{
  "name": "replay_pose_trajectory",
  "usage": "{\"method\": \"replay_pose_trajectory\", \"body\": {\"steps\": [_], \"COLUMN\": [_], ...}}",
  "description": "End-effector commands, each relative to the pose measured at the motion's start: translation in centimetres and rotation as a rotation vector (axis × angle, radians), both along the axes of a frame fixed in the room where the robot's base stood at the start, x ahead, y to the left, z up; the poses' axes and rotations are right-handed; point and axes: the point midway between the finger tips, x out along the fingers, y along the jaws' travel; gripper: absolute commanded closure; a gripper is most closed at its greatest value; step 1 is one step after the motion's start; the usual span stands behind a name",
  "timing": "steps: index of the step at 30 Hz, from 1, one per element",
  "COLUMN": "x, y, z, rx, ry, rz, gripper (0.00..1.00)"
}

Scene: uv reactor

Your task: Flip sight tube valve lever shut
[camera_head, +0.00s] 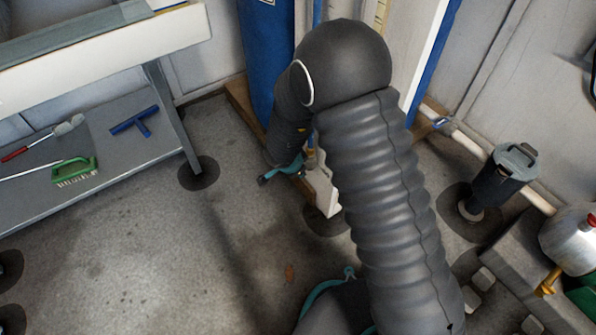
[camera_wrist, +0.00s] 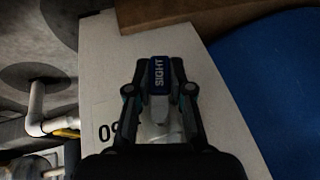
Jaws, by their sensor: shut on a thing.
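The sight tube valve lever (camera_wrist: 158,75) shows in the wrist view as a short blue handle with "SIGHT" in white letters. It points toward the top of the picture, in front of a pale panel (camera_wrist: 95,55). My gripper (camera_wrist: 158,92) is shut on the lever, with one dark finger on each side of it. The valve body behind the lever is mostly hidden by my gripper. In the head view my arm covers the lever and most of my gripper.
A large blue cylinder (camera_head: 266,60) stands close beside the panel; it also fills the right of the wrist view (camera_wrist: 285,85). A bench with a lower shelf (camera_head: 95,150) stands at the left. A dark canister (camera_head: 497,180) stands at the right.

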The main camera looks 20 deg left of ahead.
Motion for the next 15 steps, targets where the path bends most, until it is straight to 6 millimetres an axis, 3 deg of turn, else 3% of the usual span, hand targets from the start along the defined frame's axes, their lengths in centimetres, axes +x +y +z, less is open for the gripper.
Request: {"method": "replay_pose_trajectory", "body": {"steps": [11,12,14,15], "x": [0.07,0.07,0.05,0.04], "y": [0.04,0.04,0.05,0.06], "z": [0.09,0.09,0.08,0.07], "rx": [0.004,0.004,0.003,0.004], "ry": [-0.006,-0.006,-0.006,-0.005], "rz": [-0.001,-0.001,0.0,0.0], "gripper": [1.0,0.69,0.54,0.54]}}
